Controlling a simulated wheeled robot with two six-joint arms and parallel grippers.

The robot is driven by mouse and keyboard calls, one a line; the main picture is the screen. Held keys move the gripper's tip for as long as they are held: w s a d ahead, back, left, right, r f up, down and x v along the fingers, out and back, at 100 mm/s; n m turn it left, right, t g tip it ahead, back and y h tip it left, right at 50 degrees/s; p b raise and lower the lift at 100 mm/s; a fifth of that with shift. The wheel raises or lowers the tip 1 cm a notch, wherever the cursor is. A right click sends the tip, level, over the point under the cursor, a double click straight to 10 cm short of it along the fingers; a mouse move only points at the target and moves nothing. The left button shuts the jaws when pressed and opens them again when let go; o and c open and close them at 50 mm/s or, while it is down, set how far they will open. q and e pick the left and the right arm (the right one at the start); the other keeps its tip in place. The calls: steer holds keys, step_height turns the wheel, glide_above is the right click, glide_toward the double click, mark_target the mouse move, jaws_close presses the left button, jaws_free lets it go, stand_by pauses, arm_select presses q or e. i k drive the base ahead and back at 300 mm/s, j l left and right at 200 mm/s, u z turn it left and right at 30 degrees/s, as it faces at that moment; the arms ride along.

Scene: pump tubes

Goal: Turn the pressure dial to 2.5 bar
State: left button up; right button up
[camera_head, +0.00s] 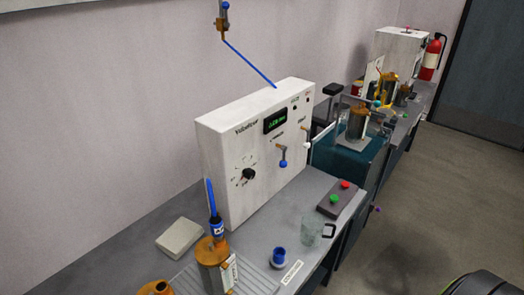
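The pressure dial appears to be the black round knob (248,175) on the lower left of the white pump box's front (222,165). Small marks surround it, too small to read, and I cannot tell its setting. A small green-lit display (275,121) sits at the upper middle of the same panel; its digits are blurred. A blue-tipped lever (283,158) hangs below the display. Neither of my grippers is in view, and nothing touches the dial.
A glass mug (313,231), blue cap (279,256) and button box (340,198) are to the right. A grey block (180,238) lies left.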

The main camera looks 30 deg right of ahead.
mark_target(249, 172)
steer(key=l+u, duration=0.15)
steer(key=u, duration=0.2)
steer(key=l+u, duration=0.15)
steer(key=u, duration=0.15)
steer(key=l+u, duration=0.15)
steer(key=l, duration=0.4)
steer(key=l+u, duration=0.15)
steer(key=l, duration=0.4)
steer(key=k+l+u, duration=0.2)
steer(key=l, duration=0.35)
steer(key=l+u, duration=0.15)
steer(key=l, duration=0.45)
